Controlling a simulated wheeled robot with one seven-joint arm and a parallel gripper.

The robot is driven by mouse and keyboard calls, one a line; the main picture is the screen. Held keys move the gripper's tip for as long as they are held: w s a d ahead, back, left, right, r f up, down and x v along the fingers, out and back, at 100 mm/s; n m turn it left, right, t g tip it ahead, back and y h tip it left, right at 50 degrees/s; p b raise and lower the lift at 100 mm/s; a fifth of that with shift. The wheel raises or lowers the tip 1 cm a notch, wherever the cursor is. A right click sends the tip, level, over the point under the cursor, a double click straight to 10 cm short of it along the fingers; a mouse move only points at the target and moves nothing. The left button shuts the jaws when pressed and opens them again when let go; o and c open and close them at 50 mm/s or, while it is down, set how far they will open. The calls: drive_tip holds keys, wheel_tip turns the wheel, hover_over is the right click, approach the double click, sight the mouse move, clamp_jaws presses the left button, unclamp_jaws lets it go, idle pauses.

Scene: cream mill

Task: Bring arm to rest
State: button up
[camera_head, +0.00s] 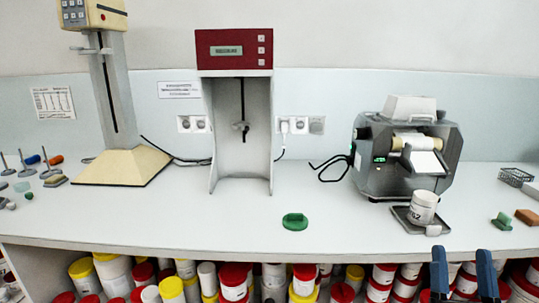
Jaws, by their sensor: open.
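My gripper (461,252) shows at the bottom right edge, with two dark blue fingers apart and pointing up in the picture. It is open and nothing shows between the fingers. The rest of my arm is out of view. The fingertips overlap the front edge of the bench in the picture, below the white labelled jar (422,206). The jar stands on a dark tray (402,218) in front of the grey roller mill (375,176). A gap shows between the fingers and the jar.
A green lid (295,222) lies on the bench (240,229) at front centre. A red-topped stand (240,95) and a beige mixer (122,166) stand behind. Small tools lie at far left. A wire basket (515,177) and an orange block (527,217) lie at right. Several tubs fill the shelf below.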

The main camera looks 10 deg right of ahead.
drive_tip(key=s+a+f+n+g+y, duration=0.2)
drive_tip(key=s+a, duration=0.4)
drive_tip(key=s, duration=0.3)
drive_tip(key=s+a+f+n+g+y, duration=0.2)
drive_tip(key=s+a+y, duration=0.4)
drive_tip(key=s, duration=0.4)
drive_tip(key=s+a+f+n+g+y, duration=0.1)
drive_tip(key=s+a+f+g+y, duration=0.3)
drive_tip(key=s, duration=0.6)
drive_tip(key=shift+a+n+g, duration=0.4)
drive_tip(key=shift+a+g, duration=0.4)
drive_tip(key=shift+a, duration=0.4)
drive_tip(key=shift+f, duration=0.1)
drive_tip(key=shift+c, duration=0.4)
